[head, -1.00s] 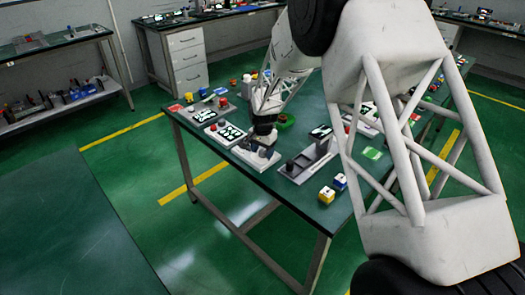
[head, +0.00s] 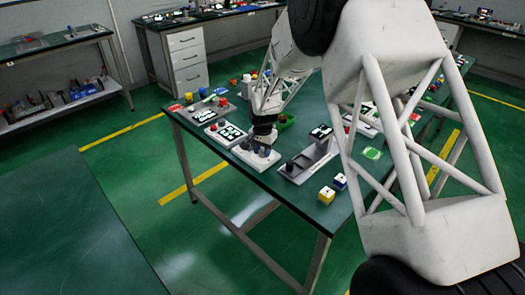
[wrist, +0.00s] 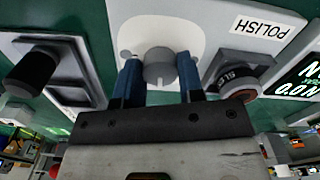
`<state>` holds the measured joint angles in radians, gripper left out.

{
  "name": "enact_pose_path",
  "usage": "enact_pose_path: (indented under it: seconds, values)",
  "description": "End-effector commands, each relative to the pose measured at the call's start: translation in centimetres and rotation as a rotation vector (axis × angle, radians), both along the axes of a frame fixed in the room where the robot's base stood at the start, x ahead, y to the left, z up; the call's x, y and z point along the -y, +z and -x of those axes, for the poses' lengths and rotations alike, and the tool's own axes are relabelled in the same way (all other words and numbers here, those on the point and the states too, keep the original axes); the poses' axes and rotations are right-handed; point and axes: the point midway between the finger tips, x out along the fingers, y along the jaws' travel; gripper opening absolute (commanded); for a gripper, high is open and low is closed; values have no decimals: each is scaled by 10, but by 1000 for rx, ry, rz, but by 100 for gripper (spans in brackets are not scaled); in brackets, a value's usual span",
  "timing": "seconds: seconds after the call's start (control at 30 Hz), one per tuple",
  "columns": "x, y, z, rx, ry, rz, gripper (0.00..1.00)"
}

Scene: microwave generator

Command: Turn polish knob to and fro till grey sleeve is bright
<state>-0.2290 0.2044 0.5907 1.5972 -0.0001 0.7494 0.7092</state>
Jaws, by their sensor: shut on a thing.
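In the wrist view, the blue fingers of my gripper (wrist: 159,70) are shut on a round grey knob (wrist: 159,55), one finger on each side. The knob stands on a pale plate (wrist: 190,20) beside a white label reading POLISH (wrist: 268,27). A dark grey block (wrist: 252,57) with lettering starting "SLE" stands right of the fingers, with a round, red-ringed part close to it. I cannot tell the grey sleeve's finish. In the head view, my gripper (head: 265,137) is down at the pale polish unit (head: 250,158) near the table's front edge; its fingers are too small to make out.
A grey fixture with a black knob (wrist: 32,70) stands to the left in the wrist view. A lit display (wrist: 300,82) is at the right. In the head view, yellow and blue blocks (head: 327,195) sit near the table's edge. A green dish (head: 286,121) is behind my gripper.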

Motion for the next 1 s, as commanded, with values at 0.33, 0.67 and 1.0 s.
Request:
enact_pose_path:
  seconds: [0.33, 0.67, 1.0]
  values:
    - [0, 0, 0, 0, 264, 0, 12]
    - [0, 0, 0, 0, 578, 0, 12]
    - [0, 0, 0, 1, 865, 0, 12]
